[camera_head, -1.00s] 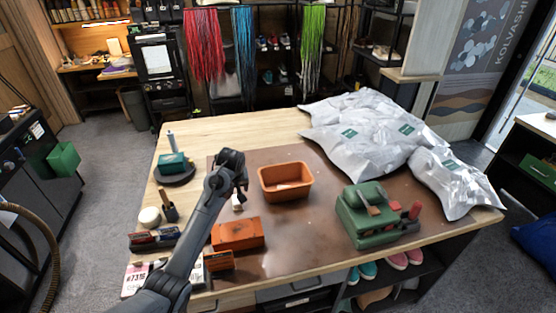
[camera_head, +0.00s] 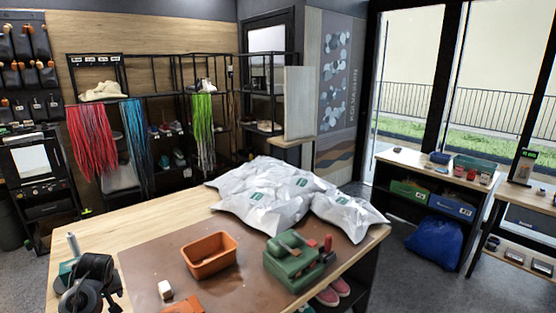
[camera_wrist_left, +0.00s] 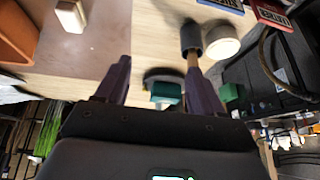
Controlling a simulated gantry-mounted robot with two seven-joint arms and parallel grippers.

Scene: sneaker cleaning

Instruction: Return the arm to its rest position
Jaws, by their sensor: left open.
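My left gripper (camera_head: 92,285) is at the lower left of the head view, over the left part of the workbench (camera_head: 165,208). In the left wrist view its two dark fingers (camera_wrist_left: 155,75) are spread apart, with nothing held between them. A small white block (camera_head: 165,290) lies on the brown mat to the right of the gripper; it also shows in the left wrist view (camera_wrist_left: 71,15). The teal-based tool (camera_head: 68,268) on the bench is partly hidden behind the gripper. My right gripper is not in view.
An orange bin (camera_head: 209,262) and a green machine (camera_head: 295,262) stand on the brown mat (camera_head: 150,258). Silvery bags (camera_head: 275,195) cover the back right of the bench. A white round jar (camera_wrist_left: 221,42) and a brush (camera_wrist_left: 191,45) are close to the fingers.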

